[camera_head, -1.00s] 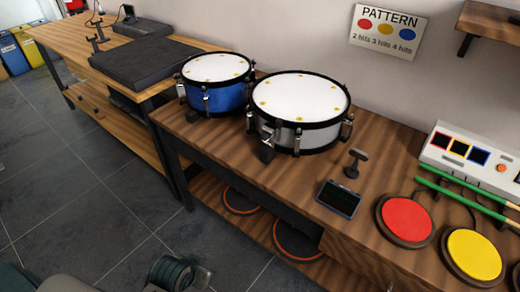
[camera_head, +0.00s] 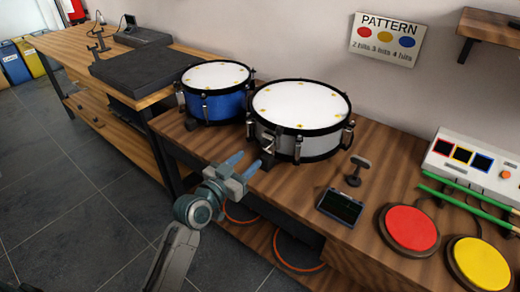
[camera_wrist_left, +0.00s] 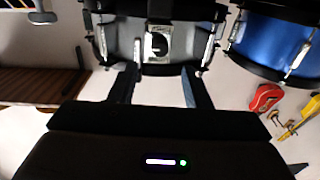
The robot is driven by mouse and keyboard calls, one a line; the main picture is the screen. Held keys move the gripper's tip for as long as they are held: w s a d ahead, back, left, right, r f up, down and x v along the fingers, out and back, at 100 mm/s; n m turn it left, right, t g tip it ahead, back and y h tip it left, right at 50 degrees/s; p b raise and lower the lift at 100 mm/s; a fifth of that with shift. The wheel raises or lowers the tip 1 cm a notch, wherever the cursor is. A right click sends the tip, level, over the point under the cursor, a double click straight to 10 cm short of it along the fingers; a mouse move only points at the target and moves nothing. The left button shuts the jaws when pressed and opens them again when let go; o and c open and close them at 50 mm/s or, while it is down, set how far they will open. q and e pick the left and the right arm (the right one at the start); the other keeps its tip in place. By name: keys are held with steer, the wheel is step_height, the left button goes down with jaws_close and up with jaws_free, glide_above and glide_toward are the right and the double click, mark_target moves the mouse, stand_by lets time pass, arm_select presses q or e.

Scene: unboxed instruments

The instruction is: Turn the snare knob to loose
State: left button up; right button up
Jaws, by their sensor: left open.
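The silver snare drum (camera_head: 310,143) with a white head stands on the wooden table, and it also shows at the top of the left wrist view (camera_wrist_left: 125,45). A metal fitting with a dark knob (camera_wrist_left: 158,44) is on its shell, facing my gripper; which way the knob is turned cannot be told. My left gripper (camera_head: 243,163) is open and empty, in front of the snare drum. In the left wrist view its two fingers (camera_wrist_left: 157,82) point at the fitting, one to each side, seemingly short of it. My right gripper is not in view.
A blue drum (camera_head: 215,105) stands close beside the snare. A small stand (camera_head: 355,170), a dark-screened device (camera_head: 340,206), a red pad (camera_head: 409,231) and a yellow pad (camera_head: 478,264) lie to the right. Red and yellow items (camera_wrist_left: 265,98) show in the wrist view.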

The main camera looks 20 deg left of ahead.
mark_target(262, 148)
arm_select(q)
steer(key=x, duration=0.7)
steer(key=shift+f, duration=0.1)
jaws_close()
